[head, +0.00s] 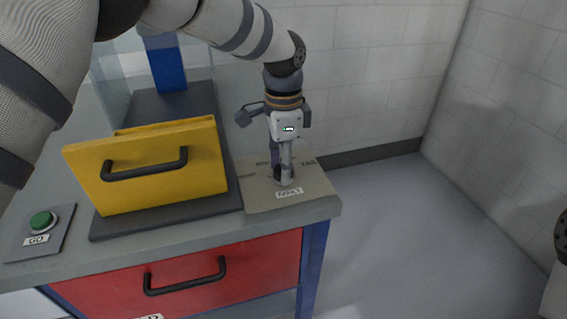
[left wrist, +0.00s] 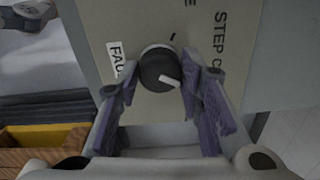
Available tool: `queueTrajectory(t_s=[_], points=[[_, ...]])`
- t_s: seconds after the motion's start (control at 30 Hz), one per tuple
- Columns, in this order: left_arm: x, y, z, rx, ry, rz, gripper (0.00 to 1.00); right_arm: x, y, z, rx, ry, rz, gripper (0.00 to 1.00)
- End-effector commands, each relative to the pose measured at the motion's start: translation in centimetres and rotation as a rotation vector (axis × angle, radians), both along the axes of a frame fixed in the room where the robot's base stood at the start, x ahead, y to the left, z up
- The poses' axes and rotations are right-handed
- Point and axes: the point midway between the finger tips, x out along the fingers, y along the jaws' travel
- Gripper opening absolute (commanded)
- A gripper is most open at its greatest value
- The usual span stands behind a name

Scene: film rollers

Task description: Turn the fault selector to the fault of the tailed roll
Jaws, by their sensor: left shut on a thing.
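The fault selector is a round black knob (left wrist: 160,68) with a white pointer, on a beige plate (head: 318,188) at the bench's right corner. In the left wrist view the pointer aims to the lower right, toward one finger. Around it are a dark tick and printed words, partly cut off, including "STEP C". My left gripper (head: 284,176) points down over the plate, shut on the knob, one finger on each side; it also shows in the left wrist view (left wrist: 158,80). In the head view it largely hides the knob. I cannot make out a tailed roll. My right gripper is not in view.
A yellow front with a black handle (head: 200,185) stands left of the plate on a dark base. A green button (head: 43,220) marked "GO" is at the far left. A red drawer (head: 265,268) is below. A tiled wall is behind; floor is clear at right.

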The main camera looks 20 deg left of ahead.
Motion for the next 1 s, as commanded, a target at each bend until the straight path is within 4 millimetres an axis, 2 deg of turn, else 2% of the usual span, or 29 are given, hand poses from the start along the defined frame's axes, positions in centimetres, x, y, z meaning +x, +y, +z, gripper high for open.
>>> queueTrajectory(t_s=[0.5,1.0], points=[[-0.09,0.02,-0.17,0.001,0.003,-0.392,0.06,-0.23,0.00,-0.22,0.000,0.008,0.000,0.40],[-0.10,0.04,-0.15,0.001,0.003,-0.515,0.06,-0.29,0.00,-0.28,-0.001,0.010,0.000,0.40]])
